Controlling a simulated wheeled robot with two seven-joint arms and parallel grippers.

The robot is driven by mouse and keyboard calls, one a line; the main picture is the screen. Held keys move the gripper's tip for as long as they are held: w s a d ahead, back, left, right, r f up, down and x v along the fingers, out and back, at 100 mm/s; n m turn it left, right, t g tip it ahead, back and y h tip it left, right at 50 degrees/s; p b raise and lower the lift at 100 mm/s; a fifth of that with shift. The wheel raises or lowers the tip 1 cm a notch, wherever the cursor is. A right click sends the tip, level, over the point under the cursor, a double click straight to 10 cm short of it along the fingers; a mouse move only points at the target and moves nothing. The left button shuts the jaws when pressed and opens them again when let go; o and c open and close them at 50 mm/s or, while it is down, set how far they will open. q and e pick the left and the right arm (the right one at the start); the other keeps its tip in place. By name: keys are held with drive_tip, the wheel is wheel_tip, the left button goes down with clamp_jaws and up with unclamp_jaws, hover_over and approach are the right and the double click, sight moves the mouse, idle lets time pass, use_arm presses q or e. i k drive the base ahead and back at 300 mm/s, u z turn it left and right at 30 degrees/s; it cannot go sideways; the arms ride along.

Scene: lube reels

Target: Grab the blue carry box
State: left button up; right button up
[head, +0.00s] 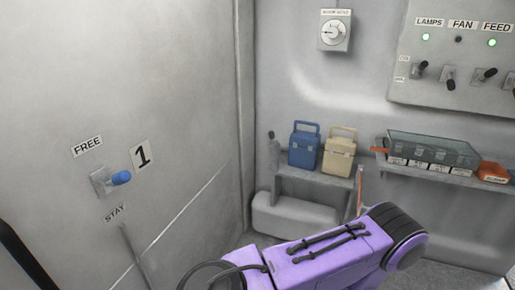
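The blue carry box (304,149) stands upright on a small grey shelf against the back wall, with its handle raised on top. A cream carry box (339,155) of similar shape stands close beside it on the right. A purple arm link of mine crosses the lower middle of the head view, in front of and below the shelf. Neither of my grippers shows in this view. Nothing covers the front of the blue box.
On the right, a wall shelf holds a clear-lidded tray (430,149) and an orange box (494,172). A lever with a blue knob (121,178) sticks out of the left wall. A switch panel (460,50) hangs upper right.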

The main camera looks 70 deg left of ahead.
sight(304, 146)
drive_tip(key=u, duration=1.25)
drive_tip(key=i, duration=0.15)
drive_tip(key=u, duration=0.05)
